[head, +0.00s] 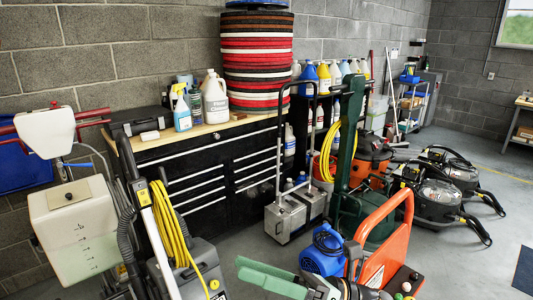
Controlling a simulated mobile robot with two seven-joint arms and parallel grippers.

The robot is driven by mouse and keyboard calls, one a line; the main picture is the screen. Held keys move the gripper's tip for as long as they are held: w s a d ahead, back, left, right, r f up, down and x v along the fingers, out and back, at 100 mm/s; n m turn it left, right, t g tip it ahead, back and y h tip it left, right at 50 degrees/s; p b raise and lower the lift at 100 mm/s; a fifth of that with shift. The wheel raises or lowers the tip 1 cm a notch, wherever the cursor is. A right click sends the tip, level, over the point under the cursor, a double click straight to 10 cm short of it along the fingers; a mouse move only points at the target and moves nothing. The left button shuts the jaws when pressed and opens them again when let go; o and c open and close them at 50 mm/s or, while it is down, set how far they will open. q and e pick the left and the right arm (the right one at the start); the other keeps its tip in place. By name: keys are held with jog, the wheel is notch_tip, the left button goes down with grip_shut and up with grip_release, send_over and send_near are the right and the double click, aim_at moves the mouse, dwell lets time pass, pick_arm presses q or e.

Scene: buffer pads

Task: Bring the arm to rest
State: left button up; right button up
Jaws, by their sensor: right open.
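My right gripper (288,279) shows at the bottom centre of the head view, with pale green fingers, low over the floor area in front of the machines. It is open, and I see nothing between its fingers; its lower part is cut off by the frame edge. My left gripper is not in view. A tall stack of red, black and white buffer pads (256,62), with a blue one on top, stands on the wooden top of the black drawer cabinet (190,175), well behind my gripper and apart from it.
A blue motor (322,254) and an orange frame (386,243) stand close beside my right gripper. A floor machine with a yellow cord (172,230) is at left. A spray bottle (181,108) and white jug (215,98) stand on the cabinet. Open floor (480,250) lies at right.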

jog(key=w+d+f+m+t+h, duration=0.25)
jog(key=f+m+t+h, duration=0.3)
jog(key=m, duration=0.45)
jog(key=w+d+f+m+t+h, duration=0.1)
jog(key=d+f+m+t+h, duration=0.35)
jog(key=f+m, duration=0.4)
jog(key=w+d+f+m+t+h, duration=0.1)
jog(key=d+f+m+t+h, duration=0.3)
jog(key=m, duration=0.8)
jog(key=s+d+f+m+g+h, duration=0.3)
jog(key=s+f+m, duration=0.3)
jog(key=f, duration=0.5)
jog(key=s+d+f+m+g+h, duration=0.3)
jog(key=s+f+m, duration=0.4)
jog(key=s+f, duration=0.3)
jog(key=shift+s+d+f+p, duration=0.3)
jog(key=shift+d+f, duration=0.35)
jog(key=shift+d, duration=0.05)
jog(key=shift+m, duration=0.25)
